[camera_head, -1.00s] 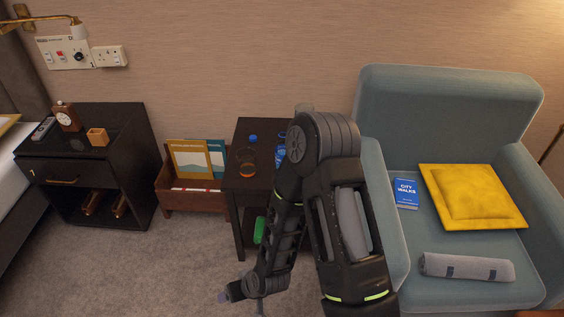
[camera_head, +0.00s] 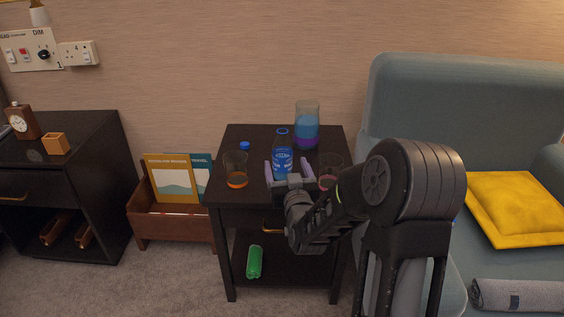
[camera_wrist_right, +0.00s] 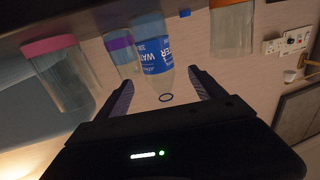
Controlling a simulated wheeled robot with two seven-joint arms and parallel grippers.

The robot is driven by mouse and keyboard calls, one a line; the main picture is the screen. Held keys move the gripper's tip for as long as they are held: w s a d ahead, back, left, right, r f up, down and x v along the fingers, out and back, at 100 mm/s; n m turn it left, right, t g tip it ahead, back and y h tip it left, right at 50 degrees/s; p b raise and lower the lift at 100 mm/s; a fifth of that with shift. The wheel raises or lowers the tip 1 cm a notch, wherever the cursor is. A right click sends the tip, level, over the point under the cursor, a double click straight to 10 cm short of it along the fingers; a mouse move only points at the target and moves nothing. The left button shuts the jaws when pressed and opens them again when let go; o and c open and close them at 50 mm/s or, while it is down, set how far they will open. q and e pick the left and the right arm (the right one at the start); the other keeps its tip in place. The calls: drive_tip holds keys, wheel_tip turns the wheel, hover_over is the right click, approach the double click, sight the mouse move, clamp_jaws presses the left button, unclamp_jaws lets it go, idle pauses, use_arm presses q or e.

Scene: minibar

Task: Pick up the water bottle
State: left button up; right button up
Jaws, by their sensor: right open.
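The water bottle (camera_head: 283,156) stands on the small black side table, with a blue label and an open neck. My right gripper (camera_head: 289,169) is open, with purple-grey fingers on either side of the bottle in the head view. In the right wrist view the fingers (camera_wrist_right: 165,88) flank the bottle's neck end with gaps visible. I cannot tell how deep the bottle is between them. My left gripper is not in view.
The side table (camera_head: 232,135) also bears a glass with an orange base (camera_head: 236,172), a pink-based glass (camera_head: 330,172), a tall blue-and-purple glass (camera_head: 307,125) and a blue cap (camera_head: 245,146). A green bottle (camera_head: 254,261) lies on the lower shelf. An armchair (camera_head: 420,100) stands at right.

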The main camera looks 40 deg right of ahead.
sight(282, 126)
drive_tip(key=shift+x, duration=1.25)
drive_tip(key=shift+f+b, duration=0.1)
drive_tip(key=shift+b, duration=0.2)
drive_tip(key=b+x, duration=0.1)
drive_tip(key=x, duration=0.4)
drive_tip(key=shift+d+f+b, duration=0.1)
drive_tip(key=shift+d+b, duration=0.05)
drive_tip(key=shift+b, duration=0.2)
drive_tip(key=shift+c, duration=0.2)
drive_tip(key=c, duration=1.6)
drive_tip(key=shift+r, duration=0.25)
drive_tip(key=shift+r+p, duration=1.95)
drive_tip(key=shift+r, duration=2.85)
